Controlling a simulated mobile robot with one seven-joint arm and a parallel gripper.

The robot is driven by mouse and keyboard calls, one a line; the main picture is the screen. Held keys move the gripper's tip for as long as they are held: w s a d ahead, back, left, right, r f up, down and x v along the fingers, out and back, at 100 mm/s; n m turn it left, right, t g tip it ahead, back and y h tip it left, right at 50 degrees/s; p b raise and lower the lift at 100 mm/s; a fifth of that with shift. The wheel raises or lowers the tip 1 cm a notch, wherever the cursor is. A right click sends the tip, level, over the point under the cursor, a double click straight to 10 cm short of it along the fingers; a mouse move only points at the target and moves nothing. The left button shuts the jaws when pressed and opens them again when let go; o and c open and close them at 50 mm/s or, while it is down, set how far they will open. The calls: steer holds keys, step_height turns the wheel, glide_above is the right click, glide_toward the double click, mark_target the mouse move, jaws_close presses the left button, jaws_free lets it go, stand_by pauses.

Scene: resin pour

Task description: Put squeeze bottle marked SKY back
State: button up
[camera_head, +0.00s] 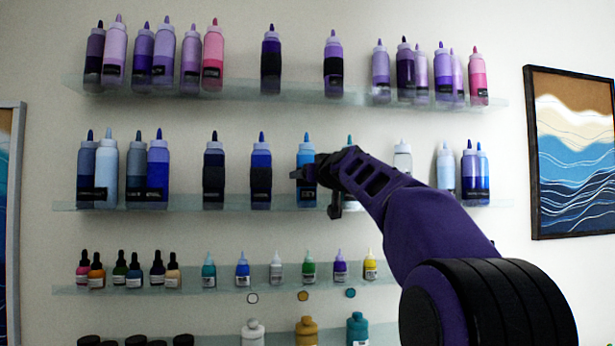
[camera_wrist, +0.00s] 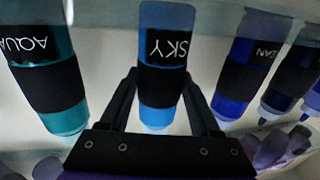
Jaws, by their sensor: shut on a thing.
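The squeeze bottle marked SKY (camera_head: 306,160) is bright blue with a black band and stands upright at the middle shelf (camera_head: 400,202). Its base is level with the shelf; I cannot tell for sure whether it touches. My gripper (camera_head: 318,172) reaches it from the right and is shut on it. In the wrist view, which is upside down, the SKY bottle (camera_wrist: 160,50) sits between the two fingers (camera_wrist: 158,90) with its label showing. A teal bottle marked AQUA (camera_wrist: 45,70) and a dark blue bottle with a label ending in EAN (camera_wrist: 245,65) flank it.
A blue bottle (camera_head: 261,165) stands left of SKY; the AQUA bottle is mostly behind my arm in the head view. The upper shelf (camera_head: 240,96) holds purple and pink bottles, a lower shelf (camera_head: 225,290) small droppers. A framed picture (camera_head: 575,150) hangs at right.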

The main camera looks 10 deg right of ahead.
steer(key=shift+f, duration=0.2)
steer(key=o, duration=1.3)
steer(key=shift+o, duration=0.2)
steer(key=shift+r, duration=0.15)
steer(key=shift+r, duration=0.15)
steer(key=s+d+b, duration=0.2)
steer(key=s+b, duration=0.3)
steer(key=s, duration=0.6)
steer(key=shift+s+d+b, duration=0.15)
steer(key=shift+s+b, duration=0.25)
steer(key=shift+f, duration=0.2)
